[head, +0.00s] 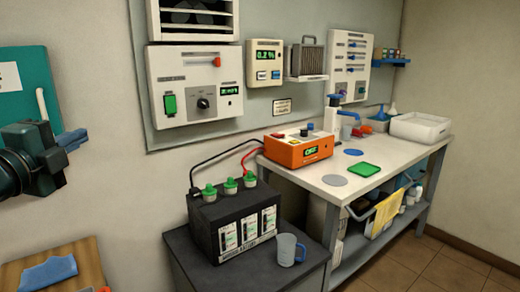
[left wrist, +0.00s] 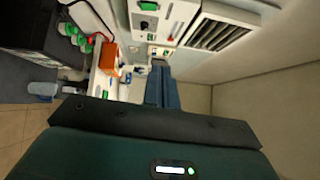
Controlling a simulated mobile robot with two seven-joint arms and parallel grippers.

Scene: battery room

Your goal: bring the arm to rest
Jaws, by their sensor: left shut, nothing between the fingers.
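My left gripper (head: 72,139) comes in at the left edge of the head view, raised in front of the wall. Its blue fingers are shut with nothing between them, and they touch no object. In the left wrist view the closed blue fingers (left wrist: 162,88) point away from the camera along the wall. My right gripper is in neither view.
A black battery (head: 235,225) with green caps and a clear mug (head: 286,250) stand on a dark stand. An orange charger (head: 298,148) sits on the workbench (head: 322,172) at right. A wooden surface with a blue cloth (head: 48,272) is at lower left.

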